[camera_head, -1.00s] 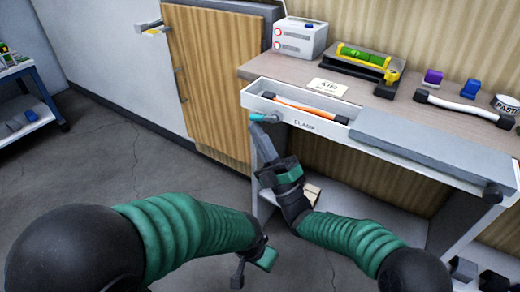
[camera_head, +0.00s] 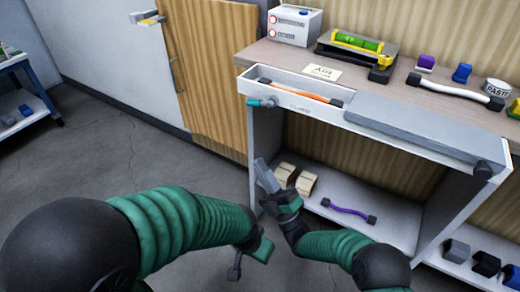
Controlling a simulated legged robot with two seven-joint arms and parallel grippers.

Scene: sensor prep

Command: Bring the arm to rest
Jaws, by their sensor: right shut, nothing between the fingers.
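My right arm comes in from the lower right with green ribbed sleeves. Its grey gripper (camera_head: 263,174) is shut and empty, pointing up and left below the drawer's left front corner, apart from it. My left arm reaches in from the lower left. Its gripper (camera_head: 249,257) hangs low over the floor, left of and below the right one; its fingers are too small and turned away to judge.
A white drawer (camera_head: 247,87) under the bench top holds an orange bar (camera_head: 303,94). A teal-tipped handle (camera_head: 262,102) sticks out at its front. The lower shelf (camera_head: 395,228) carries beige blocks (camera_head: 306,183) and a purple bar (camera_head: 348,211). Open floor lies left.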

